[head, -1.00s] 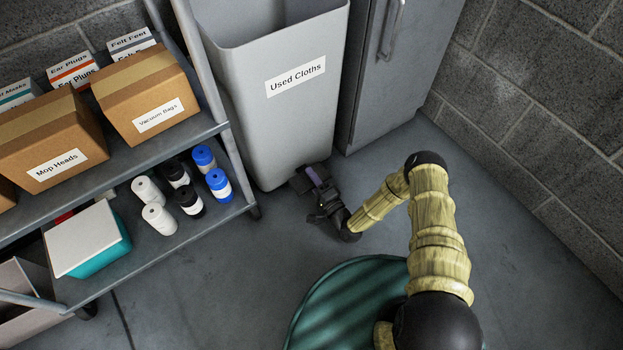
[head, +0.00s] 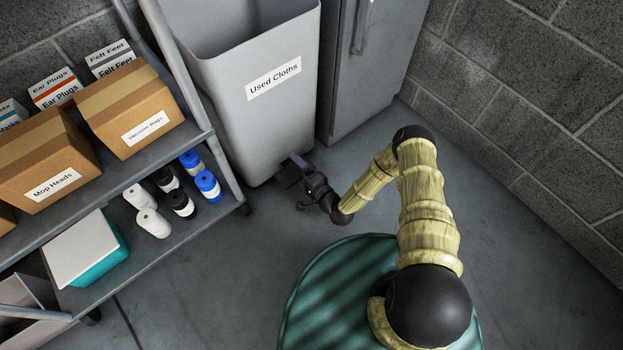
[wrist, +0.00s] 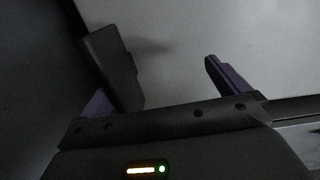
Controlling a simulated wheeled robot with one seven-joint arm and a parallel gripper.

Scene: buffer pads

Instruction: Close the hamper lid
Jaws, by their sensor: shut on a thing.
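The grey hamper (head: 245,125), labelled "Used Cloths", stands upright with its top open in the head view. Its lid is not visible; the top edge is cut off by the frame. My gripper (head: 293,168) is low at the hamper's foot, by its front right bottom corner. A dark block (head: 287,178) is at the fingers there. In the wrist view my gripper (wrist: 172,75) shows its two purple fingers apart, with the dark block (wrist: 113,68) against the left one. The pale hamper wall (wrist: 190,30) fills the background. Contact with the right finger is unclear.
A grey cabinet (head: 365,65) stands right of the hamper. A shelf (head: 195,222) with boxes, bottles and a teal tub (head: 88,250) is on the left. A block wall (head: 540,110) bounds the right. Floor (head: 480,210) between arm and wall is clear.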

